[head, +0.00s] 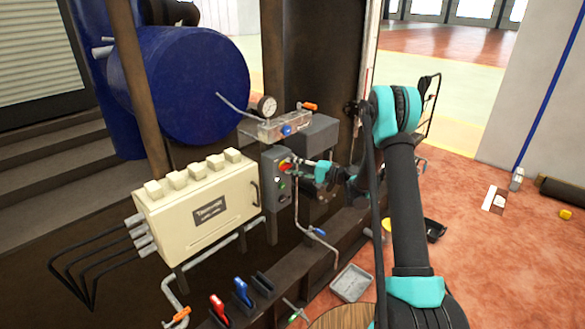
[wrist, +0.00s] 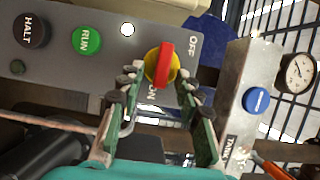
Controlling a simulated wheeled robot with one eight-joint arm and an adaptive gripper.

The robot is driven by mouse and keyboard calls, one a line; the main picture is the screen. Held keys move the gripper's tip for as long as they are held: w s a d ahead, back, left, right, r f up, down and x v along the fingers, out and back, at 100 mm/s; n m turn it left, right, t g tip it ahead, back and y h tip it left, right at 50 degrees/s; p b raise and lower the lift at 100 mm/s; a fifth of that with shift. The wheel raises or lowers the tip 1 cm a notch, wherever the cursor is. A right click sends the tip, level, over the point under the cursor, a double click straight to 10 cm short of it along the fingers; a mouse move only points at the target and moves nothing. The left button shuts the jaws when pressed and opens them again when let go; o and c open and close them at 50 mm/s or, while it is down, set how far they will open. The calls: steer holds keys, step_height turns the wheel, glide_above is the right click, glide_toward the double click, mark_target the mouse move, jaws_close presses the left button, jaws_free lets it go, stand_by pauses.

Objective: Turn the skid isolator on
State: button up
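The skid isolator is a red handle (wrist: 167,62) on a yellow disc (wrist: 151,66), on the face of a grey control box (head: 270,180). In the wrist view the handle stands nearly upright in the picture, with the OFF label (wrist: 193,46) at its upper right and the ON label (wrist: 152,96) below it. In the head view the isolator (head: 285,165) is partly hidden by my gripper (head: 297,163). In the wrist view my gripper (wrist: 165,80) is open, its fingertips on either side of the yellow disc. I cannot tell whether they touch it.
A black HALT button (wrist: 30,31) and a green RUN button (wrist: 87,40) share the panel. Coloured levers (head: 241,291) stand below.

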steer(key=v, duration=1.1)
steer(key=shift+d, duration=0.4)
steer(key=shift+s, duration=0.15)
steer(key=s+d+r+n+h, duration=0.1)
steer(key=s+d+r+h, duration=0.1)
steer(key=s+h, duration=0.9)
steer(key=s+d+f+h, duration=0.1)
steer(key=s+d, duration=0.3)
steer(key=s, duration=0.4)
steer(key=s+d+f+n+h, duration=0.1)
steer(key=s+d+h, duration=0.2)
steer(key=s, duration=0.6)
steer(key=s+d+f+n+h, duration=0.1)
steer(key=s+d+f+h, duration=0.1)
steer(key=s+d, duration=0.5)
steer(key=shift+s+d, duration=0.2)
steer(key=shift+s, duration=0.55)
